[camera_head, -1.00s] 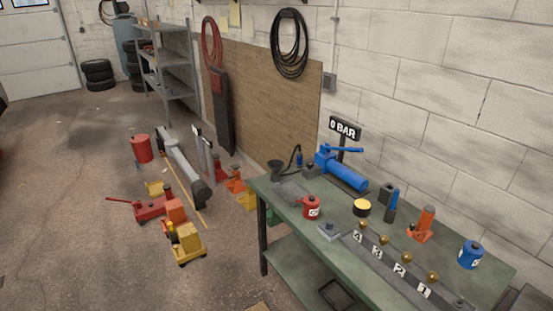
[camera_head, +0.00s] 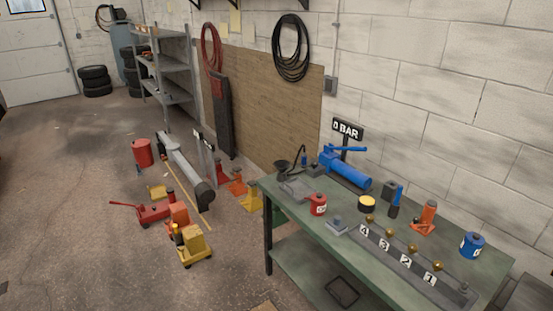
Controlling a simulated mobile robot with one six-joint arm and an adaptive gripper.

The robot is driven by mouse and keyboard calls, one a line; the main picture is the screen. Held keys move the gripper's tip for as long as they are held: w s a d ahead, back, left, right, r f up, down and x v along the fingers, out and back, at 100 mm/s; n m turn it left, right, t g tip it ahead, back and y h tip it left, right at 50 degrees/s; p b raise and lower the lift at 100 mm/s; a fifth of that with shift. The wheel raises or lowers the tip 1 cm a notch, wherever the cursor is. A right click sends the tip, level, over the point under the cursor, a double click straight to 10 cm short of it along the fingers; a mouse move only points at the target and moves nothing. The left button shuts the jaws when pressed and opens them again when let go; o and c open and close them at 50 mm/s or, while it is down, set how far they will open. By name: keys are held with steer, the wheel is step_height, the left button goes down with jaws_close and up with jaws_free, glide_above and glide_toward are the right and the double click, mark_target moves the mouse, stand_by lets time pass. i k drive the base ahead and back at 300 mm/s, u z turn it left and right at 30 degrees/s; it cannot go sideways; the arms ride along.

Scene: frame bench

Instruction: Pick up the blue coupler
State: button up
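A small blue piece (camera_head: 304,160) sits at the end of a black hose beside the blue hand pump (camera_head: 345,169) at the back of the green workbench (camera_head: 300,232). It looks like the blue coupler, but it is too small to tell for sure. A blue and black upright cylinder (camera_head: 396,199) also stands on the bench, right of the pump. My gripper is not in view.
On the bench are a red can (camera_head: 318,204), a yellow-topped black puck (camera_head: 367,204), an orange bottle jack (camera_head: 425,217), a blue can (camera_head: 472,245) and a numbered manifold (camera_head: 400,262). A "0 BAR" sign (camera_head: 347,129) stands behind. Jacks (camera_head: 190,245) crowd the floor left; farther left is open.

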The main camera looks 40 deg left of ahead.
mark_target(303, 157)
steer(key=u, duration=0.05)
steer(key=k, duration=0.15)
steer(key=u, duration=1.6)
steer(key=k, duration=0.95)
steer(key=z, duration=0.2)
steer(key=i, duration=0.75)
